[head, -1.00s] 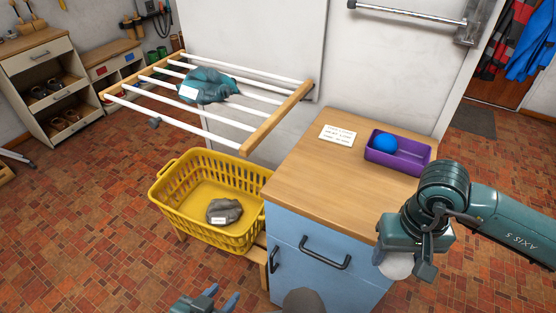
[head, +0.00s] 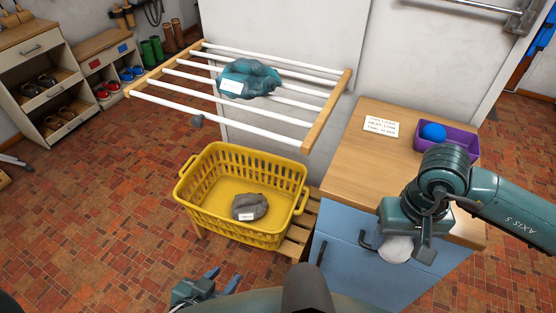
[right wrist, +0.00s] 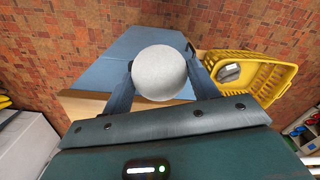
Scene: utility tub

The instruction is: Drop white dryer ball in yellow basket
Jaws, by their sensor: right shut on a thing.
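The white dryer ball (head: 396,249) is held in my right gripper (head: 408,238), in front of the blue cabinet. In the right wrist view the ball (right wrist: 159,73) sits between the two fingers of the right gripper (right wrist: 160,80). The yellow basket (head: 220,218) stands on a low wooden pallet, left of the cabinet and of my right gripper. It holds a grey cloth bundle (head: 256,207) with a white label. The basket also shows at the right in the right wrist view (right wrist: 271,88). My left gripper (head: 224,281) is open and empty, low in front of the basket.
A blue cabinet (head: 343,232) with a wooden top carries a purple tray (head: 470,148) with a blue ball (head: 433,131) and a note card (head: 381,125). A drying rack (head: 318,125) with a teal cloth (head: 247,78) juts out above and behind the basket. The basket's front side is clear.

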